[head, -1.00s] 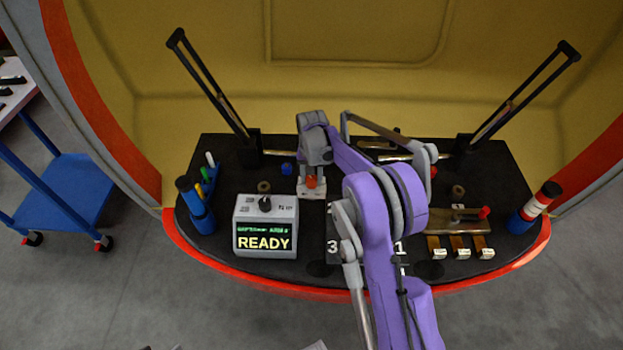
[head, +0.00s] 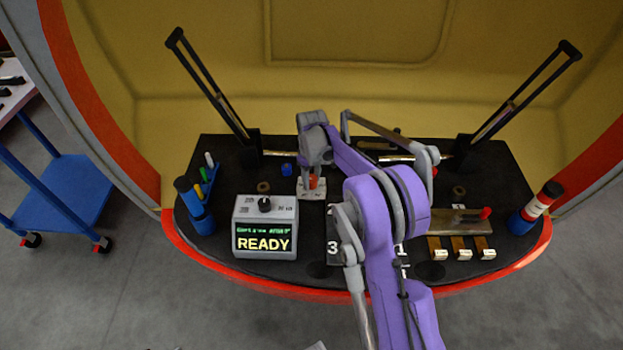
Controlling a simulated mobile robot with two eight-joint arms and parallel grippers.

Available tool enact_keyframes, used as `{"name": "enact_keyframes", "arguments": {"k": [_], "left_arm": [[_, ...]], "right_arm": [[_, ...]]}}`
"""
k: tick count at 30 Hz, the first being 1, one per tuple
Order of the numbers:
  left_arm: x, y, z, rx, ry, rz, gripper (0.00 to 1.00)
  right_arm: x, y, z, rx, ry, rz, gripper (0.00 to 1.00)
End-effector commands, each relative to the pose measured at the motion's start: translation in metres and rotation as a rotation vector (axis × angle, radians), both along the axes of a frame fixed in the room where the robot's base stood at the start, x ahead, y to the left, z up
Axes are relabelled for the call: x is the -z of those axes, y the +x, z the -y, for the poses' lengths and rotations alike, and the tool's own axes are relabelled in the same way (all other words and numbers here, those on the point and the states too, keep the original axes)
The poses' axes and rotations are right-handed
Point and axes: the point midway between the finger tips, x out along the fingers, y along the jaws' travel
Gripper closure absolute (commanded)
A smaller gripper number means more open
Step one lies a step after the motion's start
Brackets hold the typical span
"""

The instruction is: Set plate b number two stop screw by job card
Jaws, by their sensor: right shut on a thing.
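My right gripper (head: 312,184) points down at the back middle of the black bench. It is shut on a small orange-red piece (head: 313,183), which a finger partly covers. That piece sits at a pale block or plate (head: 311,195); I cannot tell whether it is the stop screw, or which plate this is. A grey box (head: 265,225) with a black knob (head: 265,204) stands left of it and its screen reads READY. My right arm hides much of the middle, including most of a dark numbered panel (head: 333,247) showing a 3. My left gripper is not in view.
A brass fixture with a red tip (head: 485,213) and several tagged brass pieces (head: 461,248) lie at the right. Blue cylinders (head: 195,205) and coloured pens stand at the left. Black wiper-like arms (head: 210,85) rise at the back left and back right (head: 525,90).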

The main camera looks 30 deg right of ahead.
Motion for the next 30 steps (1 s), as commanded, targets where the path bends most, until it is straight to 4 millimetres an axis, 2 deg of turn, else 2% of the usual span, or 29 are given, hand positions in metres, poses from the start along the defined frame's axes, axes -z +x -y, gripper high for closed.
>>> {"name": "enact_keyframes", "arguments": {"k": [18, 30], "left_arm": [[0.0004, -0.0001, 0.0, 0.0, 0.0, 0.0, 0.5], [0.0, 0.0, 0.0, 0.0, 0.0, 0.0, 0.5]], "right_arm": [[-0.0009, 0.0009, 0.0005, -0.575, -0.001, 0.003, 1.0], [-0.0009, 0.001, 0.0005, -0.827, -0.002, 0.003, 1.0]]}}
